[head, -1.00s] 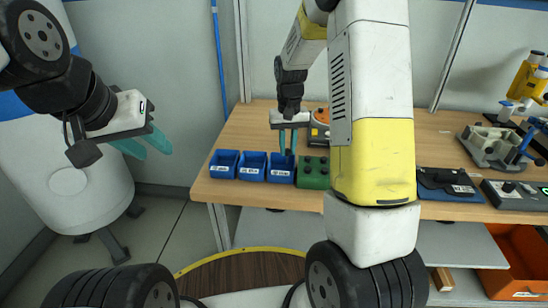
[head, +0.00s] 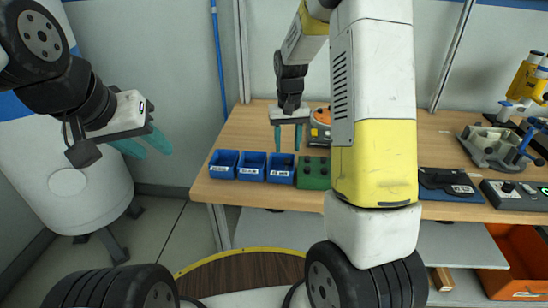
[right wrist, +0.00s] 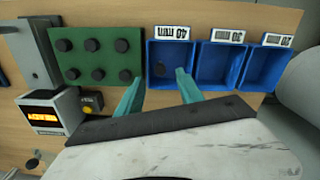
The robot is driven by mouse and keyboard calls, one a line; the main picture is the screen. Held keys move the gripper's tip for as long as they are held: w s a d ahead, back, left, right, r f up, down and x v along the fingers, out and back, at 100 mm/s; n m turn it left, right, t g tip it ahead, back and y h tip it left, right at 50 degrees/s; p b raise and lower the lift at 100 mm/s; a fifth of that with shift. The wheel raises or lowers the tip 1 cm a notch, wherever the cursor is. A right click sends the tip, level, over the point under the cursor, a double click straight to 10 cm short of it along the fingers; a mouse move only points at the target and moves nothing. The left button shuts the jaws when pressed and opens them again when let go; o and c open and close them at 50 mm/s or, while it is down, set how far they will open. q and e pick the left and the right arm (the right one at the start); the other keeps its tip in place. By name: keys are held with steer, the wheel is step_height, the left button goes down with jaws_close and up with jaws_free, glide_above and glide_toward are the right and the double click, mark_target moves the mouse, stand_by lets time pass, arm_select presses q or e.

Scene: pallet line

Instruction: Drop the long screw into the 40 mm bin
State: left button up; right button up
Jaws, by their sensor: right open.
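The 40 mm bin (right wrist: 164,78) is a blue open box next to the green block; in the head view it is the rightmost of the blue bins (head: 281,177). Nothing shows between the fingers. Small dark shapes lie in the 40 mm bin; I cannot tell whether one is the long screw. My left gripper (head: 146,146) hangs far left, away from the table, seen at a slant and holding nothing visible.
Two more blue bins, the 30 mm bin (right wrist: 218,79) and its outer neighbour (right wrist: 261,82), stand beside it. A green block (right wrist: 97,72) with dark knobs adjoins the 40 mm bin. A device with an orange display (right wrist: 45,112) sits nearby. The wooden table (head: 232,130) is clear behind the bins.

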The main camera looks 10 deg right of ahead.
step_height(320, 180, up, 6)
steer(key=shift+f, duration=0.1)
steer(key=s+r+t, duration=0.2)
steer(key=s+r, duration=0.2)
steer(key=s, duration=0.4)
steer(key=s+a+r+t+y, duration=0.1)
steer(key=s+r, duration=0.3)
steer(key=s, duration=0.4)
steer(key=s+a+r+t+y, duration=0.1)
steer(key=s+r+t, duration=0.2)
steer(key=s+r, duration=0.2)
steer(key=s, duration=0.3)
steer(key=shift+n, duration=0.4)
steer(key=shift+s+a, duration=0.1)
steer(key=shift+c, duration=0.4)
